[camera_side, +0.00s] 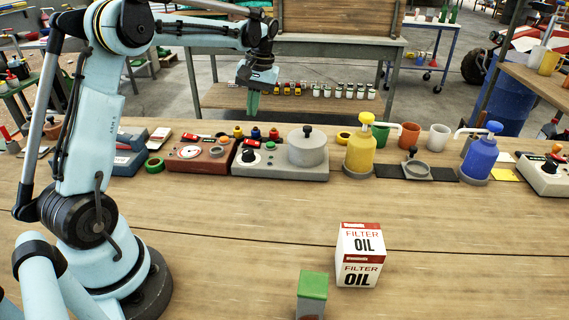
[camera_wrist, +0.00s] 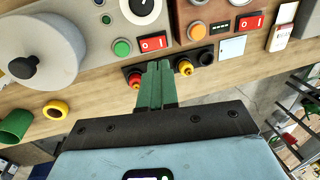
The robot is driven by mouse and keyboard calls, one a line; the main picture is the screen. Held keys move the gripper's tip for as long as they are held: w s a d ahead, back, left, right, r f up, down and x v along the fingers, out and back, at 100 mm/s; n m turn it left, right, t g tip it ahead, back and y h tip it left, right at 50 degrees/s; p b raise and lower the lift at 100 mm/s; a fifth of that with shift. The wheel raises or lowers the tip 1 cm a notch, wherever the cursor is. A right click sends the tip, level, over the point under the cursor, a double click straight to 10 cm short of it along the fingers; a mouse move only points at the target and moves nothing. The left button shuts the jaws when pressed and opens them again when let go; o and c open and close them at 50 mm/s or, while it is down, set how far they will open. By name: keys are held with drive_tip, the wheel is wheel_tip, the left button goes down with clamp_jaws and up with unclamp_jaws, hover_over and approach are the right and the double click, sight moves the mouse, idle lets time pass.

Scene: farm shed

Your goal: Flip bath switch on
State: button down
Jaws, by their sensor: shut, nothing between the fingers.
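The bath is a grey unit (camera_side: 285,172) with a round lidded pot (camera_side: 307,148) and a black knob (camera_side: 250,156). It stands at the back of the bench in the side view. In the wrist view its red rocker switch (camera_wrist: 153,43), marked I and O, sits beside a green button (camera_wrist: 121,47). I cannot tell which side of the rocker is pressed. My gripper (camera_side: 252,114), with green fingers, points down above the bench's back edge, behind the bath. The fingers (camera_wrist: 156,65) are shut and empty, apart from the switch in the wrist view.
Red and yellow knobs (camera_wrist: 185,68) stand close to the fingers. A brown unit (camera_side: 200,157) with its own red switch (camera_wrist: 251,22) adjoins the bath. Yellow (camera_side: 360,150) and blue (camera_side: 479,156) pump bottles stand right. A filter oil box (camera_side: 359,257) is in front. The middle bench is clear.

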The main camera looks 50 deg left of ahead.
sight(254, 142)
drive_tip(key=f, duration=0.5)
drive_tip(key=s+a+f, duration=0.1)
drive_tip(key=f, duration=0.2)
drive_tip(key=shift+a, duration=0.1)
drive_tip(key=shift+s, duration=0.1)
drive_tip(key=shift+s+a+f+t+h, duration=0.1)
drive_tip(key=shift+f+t+h, duration=0.2)
drive_tip(key=shift+w+d, duration=0.7)
drive_tip(key=shift+w, duration=0.05)
